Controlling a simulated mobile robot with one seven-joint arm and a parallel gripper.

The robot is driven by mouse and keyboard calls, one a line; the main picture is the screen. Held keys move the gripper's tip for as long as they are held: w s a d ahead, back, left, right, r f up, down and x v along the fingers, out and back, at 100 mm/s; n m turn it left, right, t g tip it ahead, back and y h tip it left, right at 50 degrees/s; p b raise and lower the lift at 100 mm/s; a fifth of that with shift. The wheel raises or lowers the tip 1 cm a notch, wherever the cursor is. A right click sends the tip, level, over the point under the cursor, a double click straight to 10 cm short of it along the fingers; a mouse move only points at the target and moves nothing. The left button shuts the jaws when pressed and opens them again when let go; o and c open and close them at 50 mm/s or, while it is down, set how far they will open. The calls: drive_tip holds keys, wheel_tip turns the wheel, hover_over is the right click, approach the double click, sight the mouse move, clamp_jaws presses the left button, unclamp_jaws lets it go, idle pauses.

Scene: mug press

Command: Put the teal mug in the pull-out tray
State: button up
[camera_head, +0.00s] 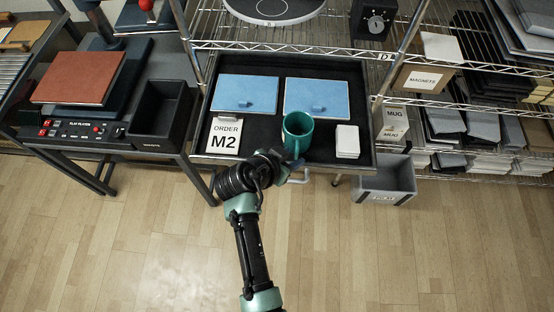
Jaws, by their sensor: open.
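The teal mug (298,126) stands upright, its opening facing up, on the dark floor of the pull-out tray (322,160), near the tray's front edge. The tray is drawn out from the wire rack. My gripper (279,158) is at the tray's front edge, just below and left of the mug in the picture. It is open. Its fingers are small and dark here, and I cannot tell whether they touch the mug. The mug's lower front is partly hard to make out beside the gripper.
In the tray, two blue panels (247,93) lie behind the mug. An ORDER M2 card (225,135) is at left and a white stack (347,141) at right. A press (85,75) stands on the left table. A grey bin (388,178) sits right of the tray.

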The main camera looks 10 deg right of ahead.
drive_tip(key=v, duration=1)
drive_tip(key=w+a+r+n+t+y, duration=0.15)
drive_tip(key=w+r+t, duration=0.25)
drive_tip(key=r, duration=0.7)
drive_tip(key=w+a+r+n+t+y, duration=0.1)
drive_tip(key=w+a+r+t, duration=0.2)
drive_tip(key=r, duration=0.7)
drive_tip(key=w+r+n+t+y, duration=0.2)
drive_tip(key=w+r+t, duration=0.2)
drive_tip(key=r, duration=0.7)
drive_tip(key=s+r+n+t+y, duration=0.1)
drive_tip(key=s+r+t, duration=0.4)
drive_tip(key=r, duration=0.9)
drive_tip(key=s+r+n+t+y, duration=0.1)
drive_tip(key=s+r+n+t, duration=0.3)
drive_tip(key=s+r, duration=0.4)
wheel_tip(320, 180, up, 6)
drive_tip(key=shift+s+a+r+t, duration=0.15)
drive_tip(key=shift+s+t, duration=0.25)
drive_tip(key=shift+t, duration=0.4)
drive_tip(key=shift+n+b, duration=0.25)
drive_tip(key=shift+b, duration=0.05)
